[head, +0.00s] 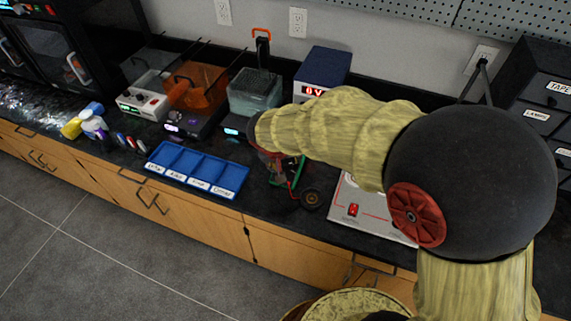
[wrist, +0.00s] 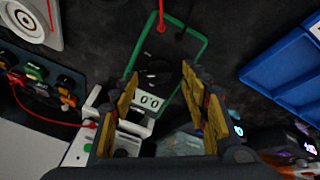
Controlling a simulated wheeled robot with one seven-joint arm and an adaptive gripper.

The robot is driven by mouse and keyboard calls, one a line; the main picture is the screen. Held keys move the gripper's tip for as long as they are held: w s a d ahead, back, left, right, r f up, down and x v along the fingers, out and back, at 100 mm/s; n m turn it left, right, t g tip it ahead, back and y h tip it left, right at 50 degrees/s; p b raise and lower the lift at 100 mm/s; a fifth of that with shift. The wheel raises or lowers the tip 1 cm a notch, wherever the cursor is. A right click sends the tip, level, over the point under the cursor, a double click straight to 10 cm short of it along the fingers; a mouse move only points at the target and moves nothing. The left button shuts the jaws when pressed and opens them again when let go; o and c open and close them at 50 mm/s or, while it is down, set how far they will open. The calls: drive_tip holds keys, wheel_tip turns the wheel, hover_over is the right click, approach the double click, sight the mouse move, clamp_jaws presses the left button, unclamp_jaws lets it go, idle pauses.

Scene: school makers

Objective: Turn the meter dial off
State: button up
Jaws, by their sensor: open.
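The meter (wrist: 183,83) lies on the dark bench in the wrist view, with a dark body and green edges. Its dark round dial (wrist: 155,72) is near the middle; its pointer position is too dark to read. The display (wrist: 148,101) appears to read 0.0. Red and black leads sit at the meter's far end. My gripper (wrist: 158,72) is open, with its yellowish fingers on either side of the dial area. I cannot tell whether they touch it. In the head view my arm hides most of the meter; a bit of green edge (head: 299,171) shows.
A blue sorting tray (head: 197,171) lies left of the meter. A white-topped unit with a red switch (head: 353,210) stands to the right. A blue power supply (head: 322,68) is behind. Loose leads and a small round part (head: 311,198) lie near the bench's front edge.

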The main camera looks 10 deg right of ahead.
drive_tip(key=shift+w+d+f, duration=0.15)
drive_tip(key=shift+f, duration=0.3)
drive_tip(key=shift+c, duration=0.7)
drive_tip(key=c, duration=1)
